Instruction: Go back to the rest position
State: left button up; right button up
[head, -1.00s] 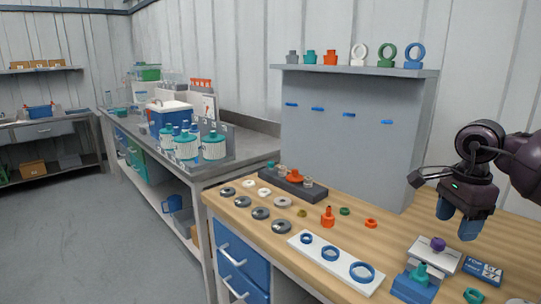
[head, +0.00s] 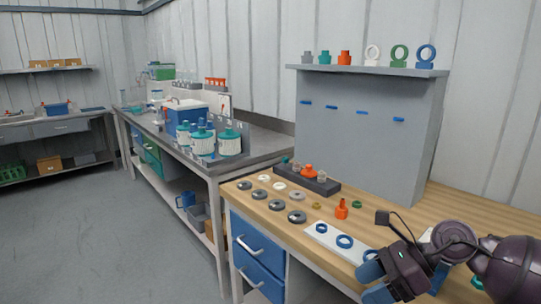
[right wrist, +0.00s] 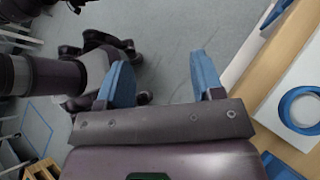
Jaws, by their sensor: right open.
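My right gripper (head: 372,283) is at the lower right of the head view, over the front edge of the wooden bench (head: 440,205). In the right wrist view its two blue fingers (right wrist: 160,82) are spread apart with nothing between them. Beyond the fingers I see grey floor and dark parts of my own body. The arm and gripper cover part of a white plate with blue rings (head: 319,230), which also shows at the right edge of the right wrist view (right wrist: 298,75). My left gripper is not in view.
On the bench are several grey and white discs (head: 277,205), an orange bottle-shaped piece (head: 341,209) and a dark block with small parts (head: 322,187). A grey panel with a shelf (head: 375,71) stands behind. A second bench (head: 262,145) holds teal-lidded vessels (head: 229,141). Floor at left is clear.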

jog(key=s+a+m+t+y, duration=0.2)
jog(key=a+m+t+y, duration=0.2)
jog(key=a+m+y, duration=0.25)
jog(key=s+d+f+m+t+h, duration=0.5)
jog(key=d+f+m+h, duration=0.3)
jog(key=m, duration=0.9)
jog(key=s+d+f+m+t+h, duration=0.5)
jog(key=m+h, duration=0.5)
jog(key=m, duration=0.7)
jog(key=s+d+f+m+g, duration=0.1)
jog(key=s+f+m+g, duration=0.3)
jog(key=s, duration=0.4)
jog(key=s+d+f+m+g, duration=0.1)
jog(key=s+f+m+g, duration=0.15)
jog(key=s+g, duration=0.45)
jog(key=s+d+f+m+g, duration=0.1)
jog(key=s+f+m+g, duration=0.2)
jog(key=s, duration=0.7)
pick_arm(q)
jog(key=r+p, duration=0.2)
jog(key=p, duration=0.1)
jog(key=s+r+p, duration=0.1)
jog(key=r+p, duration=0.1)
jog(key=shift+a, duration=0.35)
pick_arm(e)
jog(key=w+t, duration=1)
jog(key=w, duration=0.1)
jog(key=shift+w+a+t+y, duration=0.25)
jog(key=shift+a+t+y, duration=0.1)
jog(key=shift+a, duration=0.1)
